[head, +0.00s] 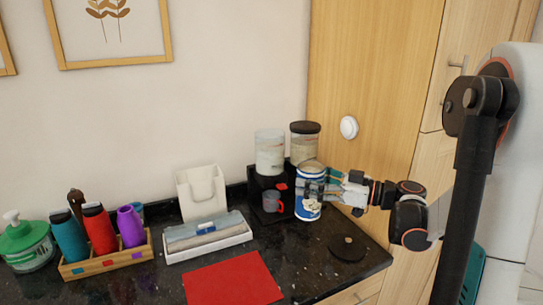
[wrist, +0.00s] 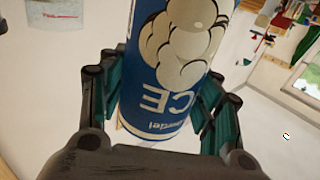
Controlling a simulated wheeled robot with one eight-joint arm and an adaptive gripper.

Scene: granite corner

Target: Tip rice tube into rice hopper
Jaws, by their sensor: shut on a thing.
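My gripper (head: 326,188) is shut on the blue and white rice tube (head: 309,203), gripping it from the right side. The tube looks about upright in the head view, in front of the dispenser and above the counter. In the wrist view, the rice tube (wrist: 165,100) stands between the fingers, its label upside down, with part of "RICE" readable. The dispenser has two clear hoppers on a black stand: a left hopper (head: 270,152) with no dark lid and pale contents, and a right hopper (head: 304,147) under a dark lid. I cannot tell which is for rice.
A dark round lid (head: 347,247) lies on the counter (head: 310,270) at right. A grey and red mug (head: 272,203) stands under the hoppers. A red mat (head: 232,279), a white tray (head: 208,246), a white holder (head: 203,190) and a bottle rack (head: 108,257) are to the left.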

